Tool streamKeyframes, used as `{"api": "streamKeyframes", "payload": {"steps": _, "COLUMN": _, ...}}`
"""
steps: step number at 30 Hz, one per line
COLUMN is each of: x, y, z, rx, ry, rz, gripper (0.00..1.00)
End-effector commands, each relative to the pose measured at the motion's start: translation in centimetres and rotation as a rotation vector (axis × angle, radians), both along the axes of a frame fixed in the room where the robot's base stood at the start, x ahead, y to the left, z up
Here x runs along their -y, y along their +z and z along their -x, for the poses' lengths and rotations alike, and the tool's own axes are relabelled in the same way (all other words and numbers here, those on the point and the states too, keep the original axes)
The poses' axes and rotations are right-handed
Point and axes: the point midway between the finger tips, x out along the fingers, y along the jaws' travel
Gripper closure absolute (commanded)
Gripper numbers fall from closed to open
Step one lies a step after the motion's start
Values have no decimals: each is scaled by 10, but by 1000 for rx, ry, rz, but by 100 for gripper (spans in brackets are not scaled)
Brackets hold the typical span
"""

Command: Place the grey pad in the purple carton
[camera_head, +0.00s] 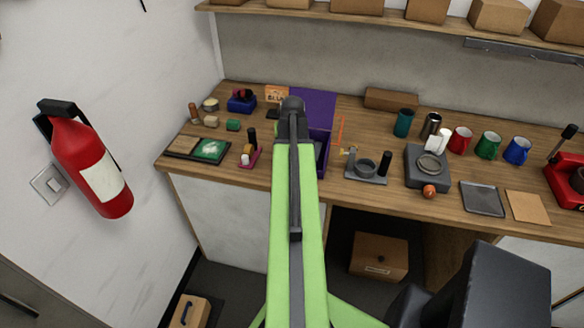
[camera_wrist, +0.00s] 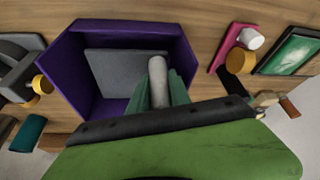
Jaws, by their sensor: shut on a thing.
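The purple carton (camera_wrist: 75,62) is open below my wrist camera. In the head view, the carton (camera_head: 321,150) stands near the counter's front edge, partly behind my arm. The grey pad (camera_wrist: 115,68) is a flat, dark grey square within the carton's outline in the wrist view. I cannot tell whether it touches the carton's floor. My gripper (camera_wrist: 168,82) is over the carton's near side, its green fingers shut around a light grey rounded grip that overlaps the pad's edge. In the head view my arm hides the gripper and the pad.
A pink stand (camera_head: 250,156) with small items is left of the carton. A grey holder (camera_head: 366,171) with a dark post is on its right. A teal cup (camera_head: 403,123) and several mugs stand farther right. A fire extinguisher (camera_head: 90,165) hangs on the left wall.

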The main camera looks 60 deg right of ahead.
Motion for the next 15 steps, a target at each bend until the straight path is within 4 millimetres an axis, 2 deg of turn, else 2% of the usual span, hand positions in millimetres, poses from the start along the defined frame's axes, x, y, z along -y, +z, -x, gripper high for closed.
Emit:
{"api": "streamKeyframes", "payload": {"steps": 1, "x": 0, "y": -14, "z": 0, "rx": 0, "ry": 0, "rz": 0, "gripper": 100}}
{"api": "streamKeyframes", "payload": {"steps": 5, "x": 0, "y": -12, "z": 0, "rx": 0, "ry": 0, "rz": 0, "gripper": 100}}
{"api": "streamKeyframes", "payload": {"steps": 8, "x": 0, "y": -19, "z": 0, "rx": 0, "ry": -1, "rz": 0, "gripper": 100}}
{"api": "streamKeyframes", "payload": {"steps": 15, "x": 0, "y": -60, "z": 1, "rx": 0, "ry": -1, "rz": 0, "gripper": 100}}
